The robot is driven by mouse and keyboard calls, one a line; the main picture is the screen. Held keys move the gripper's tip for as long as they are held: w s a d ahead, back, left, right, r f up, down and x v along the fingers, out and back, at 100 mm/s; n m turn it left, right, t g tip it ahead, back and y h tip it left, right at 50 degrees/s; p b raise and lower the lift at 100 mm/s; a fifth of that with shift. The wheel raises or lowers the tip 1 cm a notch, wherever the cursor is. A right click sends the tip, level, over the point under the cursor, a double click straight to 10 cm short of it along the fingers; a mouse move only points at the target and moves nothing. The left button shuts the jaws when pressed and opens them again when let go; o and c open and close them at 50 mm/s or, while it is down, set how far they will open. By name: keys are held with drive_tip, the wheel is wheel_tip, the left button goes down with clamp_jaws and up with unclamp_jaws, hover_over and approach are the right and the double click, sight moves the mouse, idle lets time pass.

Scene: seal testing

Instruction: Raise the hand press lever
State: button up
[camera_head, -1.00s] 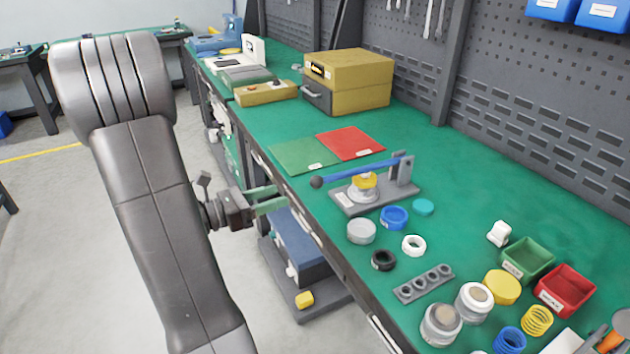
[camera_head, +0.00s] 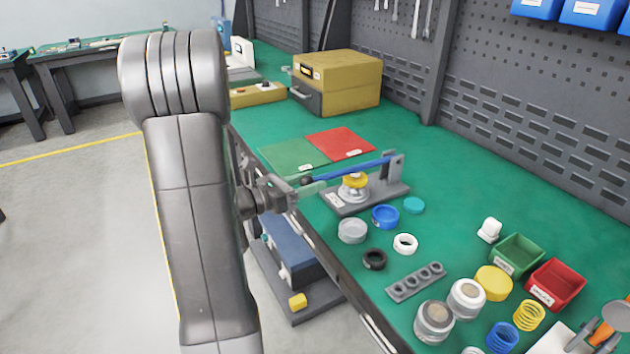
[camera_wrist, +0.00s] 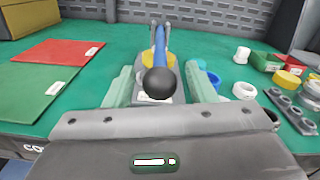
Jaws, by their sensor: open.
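The hand press (camera_head: 375,194) stands on the green bench, with a grey base and an upright bracket at its right end. Its blue lever (camera_head: 350,170) runs from the bracket to a black ball knob (camera_head: 307,181) at the left. A yellow part (camera_head: 355,181) sits under the lever. My gripper (camera_head: 312,184) is at the knob end. In the wrist view the knob (camera_wrist: 159,82) and lever (camera_wrist: 160,47) lie between the two green fingers of my open gripper (camera_wrist: 155,88), with a visible gap on each side. The fingers are partly hidden in the head view.
Green (camera_head: 291,155) and red (camera_head: 340,143) mats lie behind the press. Blue (camera_head: 385,216), grey (camera_head: 352,230) and white (camera_head: 405,244) rings or caps lie in front. A yellow box (camera_head: 337,78) stands at the back. The bench edge runs below my gripper.

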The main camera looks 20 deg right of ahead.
drive_tip(key=shift+w+d, duration=0.1)
drive_tip(key=shift+d, duration=0.95)
drive_tip(key=shift+c, duration=0.2)
clamp_jaws()
drive_tip(key=shift+r, duration=0.15)
